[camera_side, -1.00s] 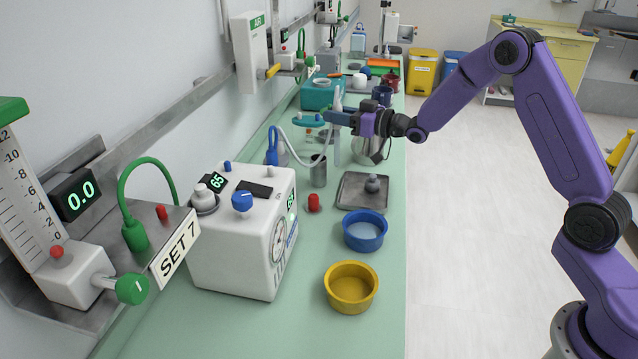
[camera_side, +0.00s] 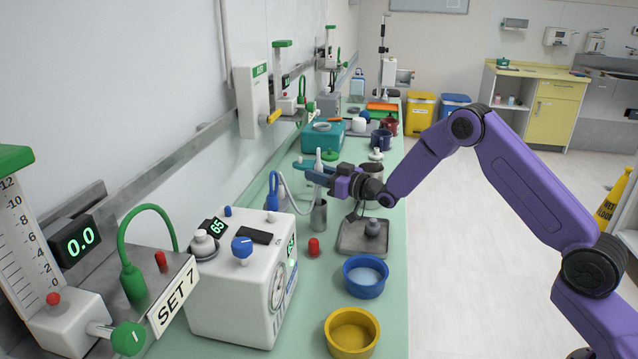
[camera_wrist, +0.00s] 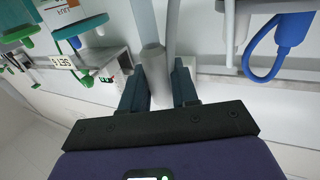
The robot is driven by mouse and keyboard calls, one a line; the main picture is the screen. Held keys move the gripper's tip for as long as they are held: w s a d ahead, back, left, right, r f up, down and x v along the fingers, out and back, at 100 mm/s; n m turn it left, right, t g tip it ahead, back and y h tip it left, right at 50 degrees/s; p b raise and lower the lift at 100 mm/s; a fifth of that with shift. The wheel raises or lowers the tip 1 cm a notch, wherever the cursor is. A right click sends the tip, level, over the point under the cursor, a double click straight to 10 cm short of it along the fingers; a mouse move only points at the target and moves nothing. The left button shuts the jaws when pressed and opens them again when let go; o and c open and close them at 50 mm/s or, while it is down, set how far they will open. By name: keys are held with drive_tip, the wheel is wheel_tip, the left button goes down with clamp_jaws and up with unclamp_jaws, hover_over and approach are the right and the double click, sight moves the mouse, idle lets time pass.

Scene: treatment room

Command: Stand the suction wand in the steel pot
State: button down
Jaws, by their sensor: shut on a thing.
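The suction wand (camera_side: 319,158) is a pale grey upright tube with a white hose running off toward the white machine. My gripper (camera_side: 317,175) is shut on it, with its blue fingers either side of the tube. The wrist view also shows the wand (camera_wrist: 152,62) between the fingers (camera_wrist: 157,85). The steel pot (camera_side: 319,215) is a grey cylinder standing on the green counter, directly below my gripper in the side view. I cannot tell whether the wand's lower end is inside the pot's mouth or just above or behind it.
The white suction machine (camera_side: 240,295) stands left of the pot, with a blue hose fitting (camera_side: 272,192) behind it. A steel tray (camera_side: 352,240) with a dark grey bulb (camera_side: 373,227) lies to the right. A red cap (camera_side: 314,246), blue bowl (camera_side: 366,277) and yellow bowl (camera_side: 352,333) sit nearer.

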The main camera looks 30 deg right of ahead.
drive_tip(key=shift+f, duration=1.25)
drive_tip(key=c, duration=0.8)
unclamp_jaws()
drive_tip(key=shift+c, duration=0.2)
drive_tip(key=shift+s, duration=0.1)
drive_tip(key=v, duration=1.2)
